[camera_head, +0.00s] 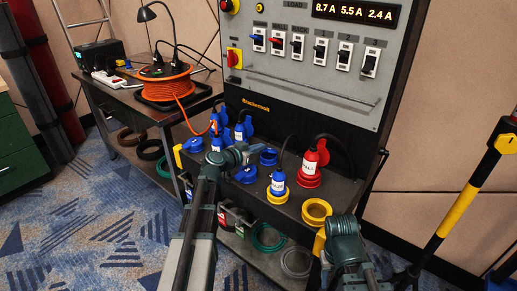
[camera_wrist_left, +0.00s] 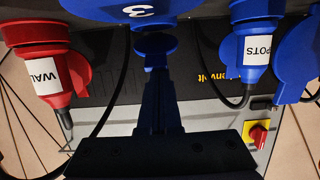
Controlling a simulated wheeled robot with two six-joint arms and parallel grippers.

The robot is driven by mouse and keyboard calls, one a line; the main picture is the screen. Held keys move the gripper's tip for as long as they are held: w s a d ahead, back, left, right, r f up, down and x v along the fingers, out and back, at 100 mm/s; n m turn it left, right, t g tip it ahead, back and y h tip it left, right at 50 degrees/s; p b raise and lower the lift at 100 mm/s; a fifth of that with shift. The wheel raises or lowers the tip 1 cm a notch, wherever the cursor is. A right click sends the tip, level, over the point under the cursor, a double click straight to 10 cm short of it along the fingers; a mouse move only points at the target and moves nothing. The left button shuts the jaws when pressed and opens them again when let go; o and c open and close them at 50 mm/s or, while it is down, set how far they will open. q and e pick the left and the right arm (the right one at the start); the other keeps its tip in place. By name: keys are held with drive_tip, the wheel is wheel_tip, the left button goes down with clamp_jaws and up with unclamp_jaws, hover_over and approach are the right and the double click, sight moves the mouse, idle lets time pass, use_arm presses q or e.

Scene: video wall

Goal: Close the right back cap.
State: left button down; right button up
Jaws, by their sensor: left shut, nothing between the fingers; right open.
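A blue socket with a round blue cap (camera_head: 268,156) stands at the back right of the blue group on the bench shelf. In the left wrist view a blue lid marked 3 (camera_wrist_left: 138,10) fills the top edge, with a smaller blue round part (camera_wrist_left: 155,43) below it. My left gripper (camera_head: 252,151) is shut and empty, its tips close beside this blue cap; it also shows in the left wrist view (camera_wrist_left: 156,62). I cannot tell whether they touch, or how far the lid is tilted. My right gripper (camera_head: 343,222) is open, near the front yellow socket; its fingers are hard to see.
A red WALL plug (camera_head: 310,165) and a blue plug (camera_head: 278,183) stand upright to the right. A SPOTS plug (camera_wrist_left: 257,45) is beside the lid. A blue cap (camera_head: 246,174) and yellow ring (camera_head: 316,210) are in front. The switch panel (camera_head: 300,75) rises behind; cables hang around.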

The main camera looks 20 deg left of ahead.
use_arm(q)
drive_tip(key=shift+s+a+f+b, duration=0.1)
drive_tip(key=shift+s+f+b, duration=0.2)
drive_tip(key=shift+f+b, duration=0.4)
drive_tip(key=shift+s+a+f+b, duration=0.1)
drive_tip(key=shift+s+f+b, duration=0.15)
drive_tip(key=shift+f+b, duration=0.45)
drive_tip(key=shift+s+a+f+b, duration=0.1)
drive_tip(key=shift+s+f+b, duration=0.2)
drive_tip(key=shift+f+b, duration=0.4)
drive_tip(key=shift+f, duration=0.15)
drive_tip(key=shift+s+f, duration=0.1)
drive_tip(key=shift+s, duration=0.05)
drive_tip(key=p+v, duration=0.3)
drive_tip(key=v, duration=1)
drive_tip(key=shift+s+r, duration=0.25)
drive_tip(key=shift+s, duration=0.05)
drive_tip(key=shift+a, duration=0.15)
